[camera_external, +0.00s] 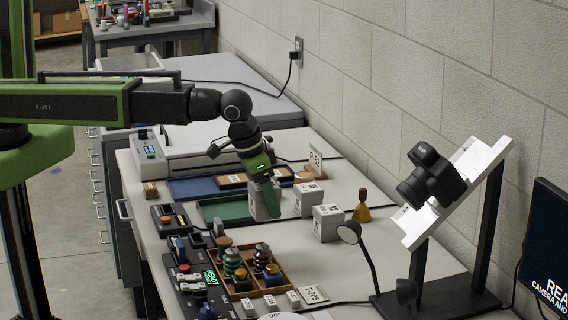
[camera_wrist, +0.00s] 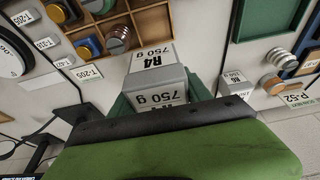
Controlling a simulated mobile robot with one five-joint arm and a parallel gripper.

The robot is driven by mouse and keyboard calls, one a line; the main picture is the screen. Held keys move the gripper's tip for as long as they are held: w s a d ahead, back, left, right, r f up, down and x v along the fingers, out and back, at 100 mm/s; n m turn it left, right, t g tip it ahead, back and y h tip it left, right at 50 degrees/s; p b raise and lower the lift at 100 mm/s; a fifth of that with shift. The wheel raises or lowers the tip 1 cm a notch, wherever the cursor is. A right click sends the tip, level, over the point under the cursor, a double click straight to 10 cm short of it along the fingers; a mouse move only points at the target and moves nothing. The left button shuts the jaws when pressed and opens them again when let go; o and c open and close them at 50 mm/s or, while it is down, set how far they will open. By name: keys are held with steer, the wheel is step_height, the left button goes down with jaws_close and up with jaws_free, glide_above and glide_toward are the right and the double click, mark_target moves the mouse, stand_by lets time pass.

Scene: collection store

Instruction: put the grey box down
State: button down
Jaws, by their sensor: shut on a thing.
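My gripper (camera_external: 268,197) points down over the worktop, its green fingers shut on a grey box (camera_external: 258,208). In the wrist view the grey box (camera_wrist: 152,60) sits between the fingers, with "R4 750 g" printed on one face and "750 g" legible on another. In the external view the box appears by the right end of a green tray (camera_external: 212,207). The finger hides part of it. I cannot tell whether its underside touches the worktop.
Two similar grey boxes, one nearer (camera_external: 328,223) and one farther (camera_external: 309,199), stand right of my gripper. A brass bell-shaped object (camera_external: 362,207) is beyond them. A wooden compartment tray (camera_external: 275,288) with knobs lies in front. A camera on a stand (camera_external: 432,178) is at right.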

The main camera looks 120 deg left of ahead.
glide_above(358, 260)
steer(key=f+b, duration=0.7)
steer(key=d+f+b, duration=0.1)
steer(key=f+b, duration=0.3)
steer(key=shift+s, duration=0.35)
steer(key=shift+r, duration=0.2)
steer(key=shift+f, duration=0.15)
steer(key=shift+c, duration=2.4)
jaws_free()
steer(key=p+v, duration=1.2)
